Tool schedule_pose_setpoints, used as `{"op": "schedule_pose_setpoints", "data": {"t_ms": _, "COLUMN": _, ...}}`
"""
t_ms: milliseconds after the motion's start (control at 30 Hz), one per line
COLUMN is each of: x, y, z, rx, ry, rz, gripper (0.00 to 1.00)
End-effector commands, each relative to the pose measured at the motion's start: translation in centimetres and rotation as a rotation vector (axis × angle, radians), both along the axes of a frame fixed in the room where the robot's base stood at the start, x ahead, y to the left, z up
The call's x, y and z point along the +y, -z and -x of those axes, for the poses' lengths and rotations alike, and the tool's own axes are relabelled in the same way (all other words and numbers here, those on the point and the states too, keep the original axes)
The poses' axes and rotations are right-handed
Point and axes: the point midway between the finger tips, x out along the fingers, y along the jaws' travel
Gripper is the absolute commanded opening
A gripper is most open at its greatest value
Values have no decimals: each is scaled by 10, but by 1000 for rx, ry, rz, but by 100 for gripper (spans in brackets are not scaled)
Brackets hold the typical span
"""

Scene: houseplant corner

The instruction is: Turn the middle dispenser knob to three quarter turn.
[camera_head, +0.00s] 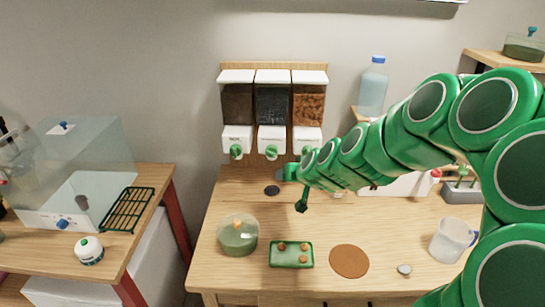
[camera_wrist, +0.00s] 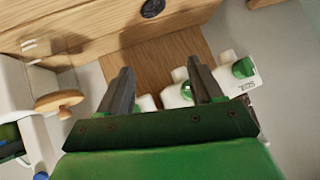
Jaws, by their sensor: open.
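The dispenser (camera_head: 272,95) hangs on the back wall with three bins, each above a white spout block with a green knob. The middle knob (camera_head: 271,152) sits low on the middle block in the head view; its exact turn is too small to read. In the wrist view the middle knob (camera_wrist: 186,90) is mostly hidden behind my right finger, and an outer knob (camera_wrist: 243,67) shows clear of it. My gripper (camera_wrist: 160,65) is open with nothing between its fingers. In the head view my gripper (camera_head: 301,198) is below and right of the middle knob, apart from it.
A glass jar (camera_head: 238,236), a green tray (camera_head: 292,262) with small items, a cork mat (camera_head: 349,261) and a clear jug (camera_head: 452,241) stand on the wooden table. A blue bottle (camera_head: 373,87) stands right of the dispenser. A dark disc (camera_head: 272,190) lies below the knobs.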

Motion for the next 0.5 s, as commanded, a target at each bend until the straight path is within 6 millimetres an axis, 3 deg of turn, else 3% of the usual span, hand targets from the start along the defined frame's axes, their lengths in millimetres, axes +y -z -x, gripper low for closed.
{"op": "schedule_pose_setpoints", "data": {"t_ms": 233, "x": 23, "y": 44, "z": 2, "rx": -89, "ry": -139, "rz": 377, "gripper": 65}}
{"op": "schedule_pose_setpoints", "data": {"t_ms": 500, "x": 32, "y": 67, "z": 3, "rx": -212, "ry": -294, "rz": 832, "gripper": 65}}
